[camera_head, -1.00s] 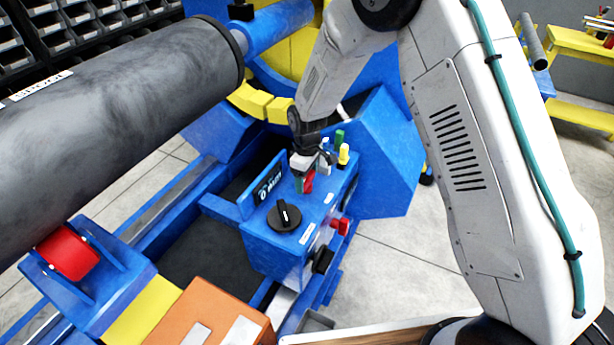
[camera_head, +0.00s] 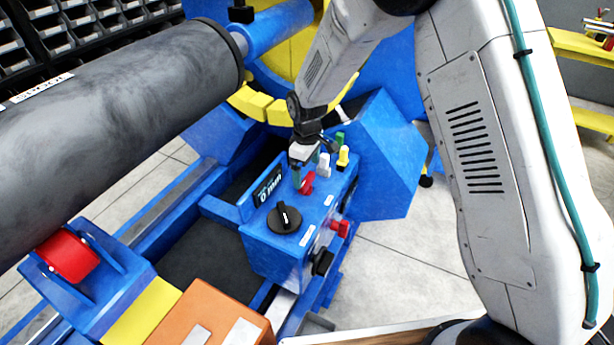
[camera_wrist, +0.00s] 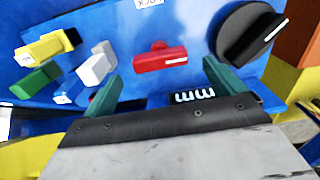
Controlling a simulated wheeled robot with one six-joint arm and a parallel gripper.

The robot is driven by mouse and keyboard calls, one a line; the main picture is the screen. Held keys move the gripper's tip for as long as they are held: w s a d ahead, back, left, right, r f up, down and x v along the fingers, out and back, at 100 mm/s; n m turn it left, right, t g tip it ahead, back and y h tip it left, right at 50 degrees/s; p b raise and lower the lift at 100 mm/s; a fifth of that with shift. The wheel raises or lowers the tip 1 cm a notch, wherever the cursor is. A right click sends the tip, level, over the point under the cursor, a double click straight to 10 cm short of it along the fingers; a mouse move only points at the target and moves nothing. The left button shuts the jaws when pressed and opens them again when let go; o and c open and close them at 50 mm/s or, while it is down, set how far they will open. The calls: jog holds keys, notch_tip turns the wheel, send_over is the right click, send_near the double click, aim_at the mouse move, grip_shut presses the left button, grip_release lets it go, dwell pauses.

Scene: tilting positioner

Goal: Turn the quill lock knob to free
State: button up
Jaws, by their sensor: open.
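A red lever knob (camera_head: 307,183) sits on top of the blue control box, near a dark display reading 0 mm. In the wrist view this red knob (camera_wrist: 160,60) lies lengthwise across the picture, with a white mark at its right end. A partly cut-off label (camera_wrist: 150,3) above it seems to read "LOCK". My gripper (camera_head: 311,166) is close over the knob. In the wrist view my gripper (camera_wrist: 163,78) is open, its green fingertips spread left and right just short of the knob. Nothing is between the fingers; contact with the knob is not visible.
A black rotary knob (camera_head: 284,217) stands beside the red one. White (camera_head: 324,165), yellow (camera_head: 343,156) and green (camera_head: 339,139) knobs stand on the other side. A red knob (camera_head: 341,228) and a black one (camera_head: 322,262) project from the box's side. A large grey cylinder (camera_head: 120,120) spans the left.

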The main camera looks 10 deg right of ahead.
aim_at(307, 179)
jog(key=shift+r, duration=1.7)
jog(key=s+d+r+m, duration=0.3)
jog(key=s+d+r, duration=0.3)
jog(key=s, duration=0.6)
jog(key=s+d+r+m+t, duration=0.1)
jog(key=s+d+r+m, duration=0.3)
jog(key=s+d+r, duration=0.3)
jog(key=s+d+r+m, duration=0.4)
jog(key=s+d+r, duration=0.2)
jog(key=s+r, duration=0.7)
jog(key=shift+s+d, duration=0.2)
jog(key=shift+s, duration=2.15)
